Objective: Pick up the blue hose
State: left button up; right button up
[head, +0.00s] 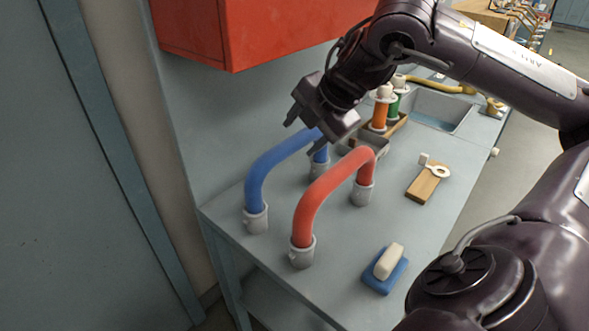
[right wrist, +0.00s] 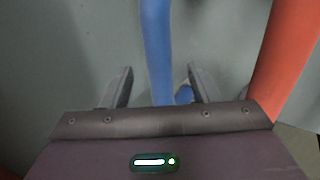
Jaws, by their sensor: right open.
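The blue hose (head: 273,163) is an upright arch on the counter, each end in a grey collar, left of a similar red hose (head: 328,190). My right gripper (head: 308,135) is above the far part of the blue hose and hides some of it. In the right wrist view, the blue hose (right wrist: 157,50) runs between the two open fingers of my right gripper (right wrist: 160,88), with a gap on each side. The red hose (right wrist: 287,60) is to the right of the fingers there. My left gripper is not in view.
A red cabinet (head: 235,30) hangs above the counter (head: 225,208) at the back left. A blue block with a white piece (head: 389,262), a wooden piece with a white ring (head: 428,182), and a wooden tray with orange and green cylinders (head: 384,108) stand nearby. A sink (head: 437,108) is farther right.

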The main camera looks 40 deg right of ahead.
aim_at(294, 141)
jog(key=x, duration=0.3)
jog(key=p+x, duration=0.1)
jog(key=shift+w+a+f, duration=0.25)
jog(key=shift+a, duration=0.05)
jog(key=shift+w+f, duration=0.2)
jog(key=shift+f, duration=0.1)
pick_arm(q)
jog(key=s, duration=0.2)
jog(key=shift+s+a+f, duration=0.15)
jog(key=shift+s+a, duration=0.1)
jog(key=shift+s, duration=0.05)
pick_arm(e)
jog(key=shift+c, duration=0.3)
grip_shut()
jog(key=shift+r, duration=0.15)
